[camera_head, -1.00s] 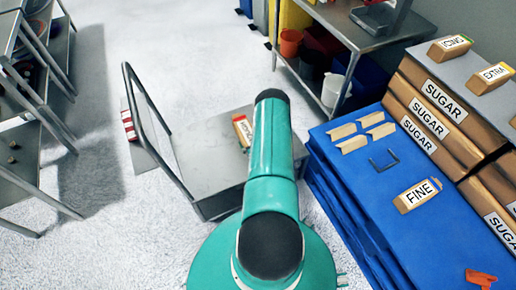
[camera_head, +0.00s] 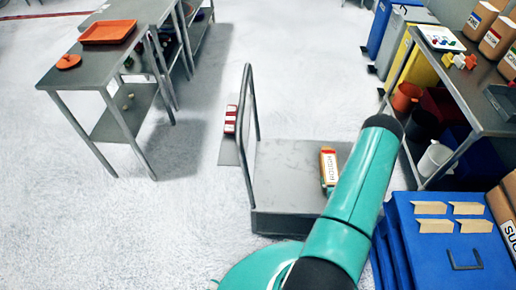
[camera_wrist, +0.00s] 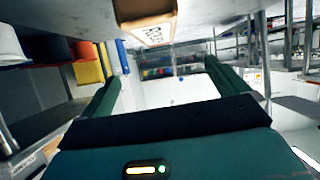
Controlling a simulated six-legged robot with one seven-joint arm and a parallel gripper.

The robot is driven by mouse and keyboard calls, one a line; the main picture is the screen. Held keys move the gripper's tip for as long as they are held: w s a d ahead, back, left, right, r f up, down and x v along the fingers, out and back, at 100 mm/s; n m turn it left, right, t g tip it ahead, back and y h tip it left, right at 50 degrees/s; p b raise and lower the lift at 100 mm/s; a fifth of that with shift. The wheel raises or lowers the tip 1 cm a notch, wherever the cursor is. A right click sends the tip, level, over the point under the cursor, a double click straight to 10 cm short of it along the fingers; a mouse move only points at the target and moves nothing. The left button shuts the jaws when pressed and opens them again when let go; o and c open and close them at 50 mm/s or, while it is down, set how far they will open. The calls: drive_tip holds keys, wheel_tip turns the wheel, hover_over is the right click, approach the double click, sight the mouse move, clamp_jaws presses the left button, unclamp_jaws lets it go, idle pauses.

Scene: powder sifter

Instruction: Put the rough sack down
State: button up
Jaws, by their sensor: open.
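The rough sack (camera_head: 328,168) is a small brown packet with a white label and a red-orange stripe. It rests on the flat grey bed of the trolley (camera_head: 285,185), near the right side of the bed. In the wrist view, which looks upside down, a brown sack with a white label (camera_wrist: 155,30) shows at the top edge, against a grey surface. My gripper (camera_wrist: 163,75) has its two green fingers spread apart with nothing between them. The sack is clear of the fingers.
A blue stack (camera_head: 465,220) with several small tan pieces stands right of the trolley. A grey shelf table (camera_head: 480,110) with pots is at the right. Another table (camera_head: 85,75) with an orange tray (camera_head: 107,32) stands left. Open floor lies between that table and the trolley.

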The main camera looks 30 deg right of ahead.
drive_tip(key=w+a+r+n+g+y, duration=0.1)
drive_tip(key=w+r, duration=0.5)
drive_tip(key=r, duration=0.3)
drive_tip(key=w+r+n, duration=0.1)
drive_tip(key=w+r, duration=0.6)
drive_tip(key=r, duration=0.2)
drive_tip(key=w+a+r+g+y, duration=0.1)
drive_tip(key=w+a+r, duration=0.1)
drive_tip(key=a+r, duration=0.65)
drive_tip(key=w+a+r+g, duration=0.15)
drive_tip(key=a+r, duration=0.35)
drive_tip(key=r, duration=0.7)
drive_tip(key=s+a+r+n+y, duration=0.1)
drive_tip(key=s+a+r, duration=0.2)
drive_tip(key=a+r, duration=0.4)
drive_tip(key=s+a+r+n+y, duration=0.1)
drive_tip(key=s+a+r, duration=0.25)
drive_tip(key=a, duration=0.55)
drive_tip(key=s+a+r+g+y, duration=0.1)
drive_tip(key=s+a+r, duration=0.2)
drive_tip(key=s+a, duration=0.3)
drive_tip(key=s+a+r+n+g+y, duration=0.1)
drive_tip(key=s+a+r, duration=0.2)
drive_tip(key=s+a, duration=0.4)
drive_tip(key=s, duration=0.3)
drive_tip(key=shift+n+y, duration=0.3)
